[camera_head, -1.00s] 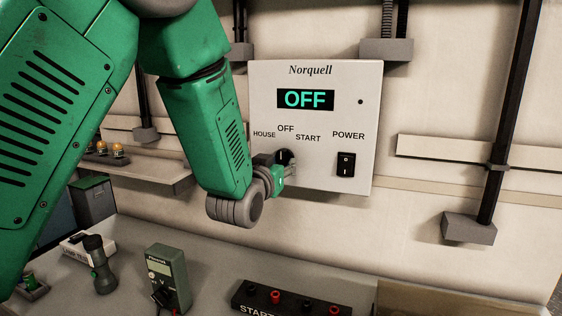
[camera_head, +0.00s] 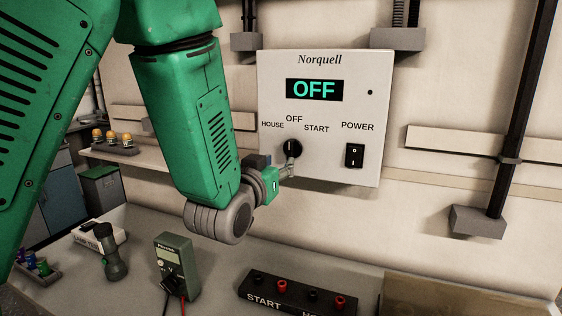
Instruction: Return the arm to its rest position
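The white Norquell control panel (camera_head: 372,115) hangs on the wall, and its display (camera_head: 314,89) reads OFF. Its black rotary knob (camera_head: 289,147) sits below the HOUSE, OFF and START labels, with its pale mark roughly upright. A black POWER rocker (camera_head: 355,156) is on the panel's right side. My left gripper (camera_head: 291,164) is at the lower right edge of the knob, small and partly overlapping it. I cannot tell whether its fingers touch the knob or how far apart they are. My green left arm comes in from the left. My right gripper is not in view.
The bench below holds a green multimeter (camera_head: 177,262), a flashlight (camera_head: 113,255), a white box (camera_head: 99,236) and a black START terminal block (camera_head: 297,298). A wall shelf (camera_head: 145,160) carries amber lamps. Conduits run down the wall at right.

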